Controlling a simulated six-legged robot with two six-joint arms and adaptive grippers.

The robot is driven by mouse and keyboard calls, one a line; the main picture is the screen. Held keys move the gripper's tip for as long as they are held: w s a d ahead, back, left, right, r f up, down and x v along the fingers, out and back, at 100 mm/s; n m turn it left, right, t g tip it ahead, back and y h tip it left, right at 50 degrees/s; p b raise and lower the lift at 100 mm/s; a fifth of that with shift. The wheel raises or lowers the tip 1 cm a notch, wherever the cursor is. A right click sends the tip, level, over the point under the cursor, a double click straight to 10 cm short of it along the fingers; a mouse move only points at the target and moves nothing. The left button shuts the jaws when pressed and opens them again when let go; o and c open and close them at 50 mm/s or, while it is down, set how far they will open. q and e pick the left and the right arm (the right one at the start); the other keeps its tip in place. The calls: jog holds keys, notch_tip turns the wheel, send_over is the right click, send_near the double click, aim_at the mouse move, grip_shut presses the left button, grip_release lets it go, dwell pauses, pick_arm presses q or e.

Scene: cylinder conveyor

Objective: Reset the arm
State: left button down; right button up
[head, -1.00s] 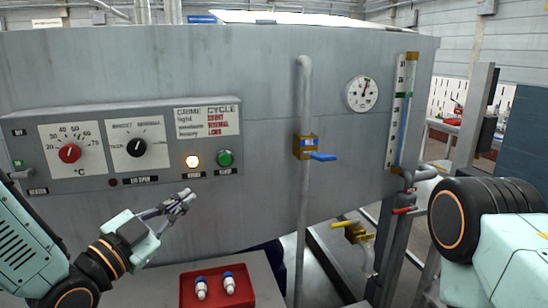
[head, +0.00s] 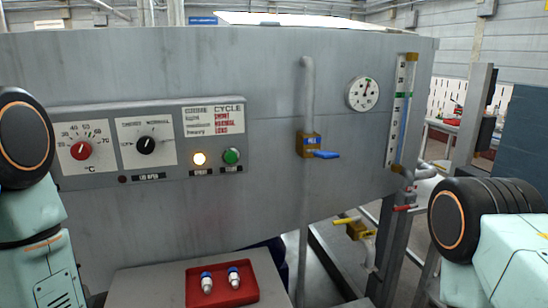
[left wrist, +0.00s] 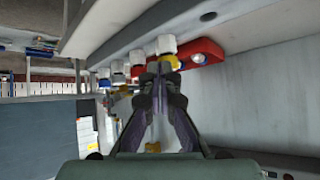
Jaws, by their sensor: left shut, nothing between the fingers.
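My left arm (head: 35,230) stands folded up at the left edge of the head view, and its gripper is out of that picture. In the left wrist view my left gripper (left wrist: 160,72) has its fingers together with nothing between them. My right arm (head: 495,235) shows at the right edge of the head view, with its gripper out of sight.
A grey machine with a control panel (head: 150,145) fills the head view. A red tray (head: 222,298) with two white, blue-capped bottles (head: 234,278) sits on a grey table (head: 140,285). A pipe with a blue-handled valve (head: 310,145) stands right of the panel.

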pick_arm(q)
jog(key=s+a+f+n+g+y, duration=0.25)
jog(key=s+f+g, duration=0.3)
jog(key=s, duration=0.65)
jog(key=s+a+f+n+g+y, duration=0.1)
jog(key=s+f+n+g, duration=0.25)
jog(key=s+f, duration=0.65)
jog(key=s+f+b, duration=0.1)
jog(key=b, duration=0.1)
jog(key=s+f+b, duration=0.1)
jog(key=f+b, duration=0.1)
jog(key=b, duration=0.1)
jog(key=f+b, duration=0.1)
jog(key=b, duration=0.1)
jog(key=shift+s+a+f, duration=0.15)
jog(key=shift+s, duration=0.25)
